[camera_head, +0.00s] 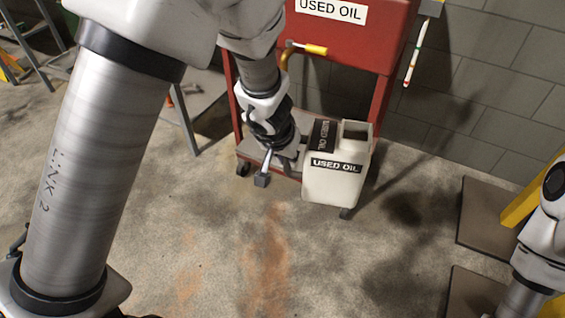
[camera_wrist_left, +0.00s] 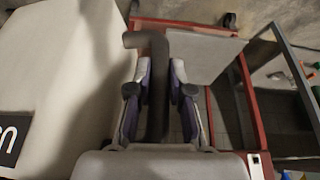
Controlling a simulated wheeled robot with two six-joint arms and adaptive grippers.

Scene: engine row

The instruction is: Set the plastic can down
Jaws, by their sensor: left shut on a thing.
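The plastic can (camera_head: 333,188) is white with a black "USED OIL" label and looks roughly upright, in front of the red cart in the head view. In the left wrist view its pale side (camera_wrist_left: 45,65) fills the left part. My left gripper (camera_head: 293,149) is at the can's left side. In the left wrist view its two fingers (camera_wrist_left: 160,95) close around a dark bar that looks like the can's handle. Whether the can's base touches anything is not clear. My right gripper is not in view.
The red "USED OIL" cart (camera_head: 348,37) stands against the block wall, with a low shelf (camera_head: 255,150) behind the can and a yellow-handled part (camera_head: 308,48) above. Open stained concrete floor (camera_head: 330,260) lies in front. Dark flat plates (camera_head: 488,215) lie at right.

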